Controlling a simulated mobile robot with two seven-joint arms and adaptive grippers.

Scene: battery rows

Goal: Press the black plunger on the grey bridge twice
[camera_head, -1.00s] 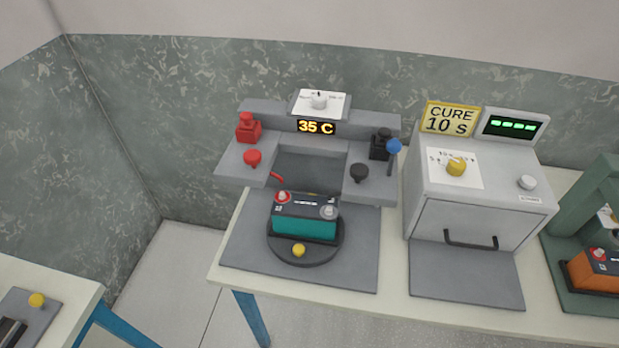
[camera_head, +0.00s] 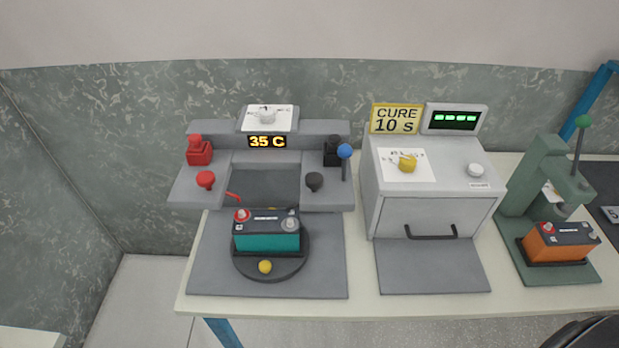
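The grey bridge (camera_head: 327,197) stands on the table behind a teal battery. A black mushroom-shaped plunger (camera_head: 314,182) stands upright on its right arm; a matching red plunger (camera_head: 205,180) stands on its left arm. The bridge display (camera_head: 267,142) reads 35 C. The teal battery (camera_head: 267,242) sits on a round dark turntable (camera_head: 240,272) with a yellow knob (camera_head: 265,267). Neither of my grippers is in view.
Right of the bridge stands a grey cure oven (camera_head: 430,212) with a yellow dial and a closed, handled front. Farther right, a green press (camera_head: 530,190) holds an orange battery (camera_head: 558,242). A dark curved shape, unclear, shows at the bottom right corner.

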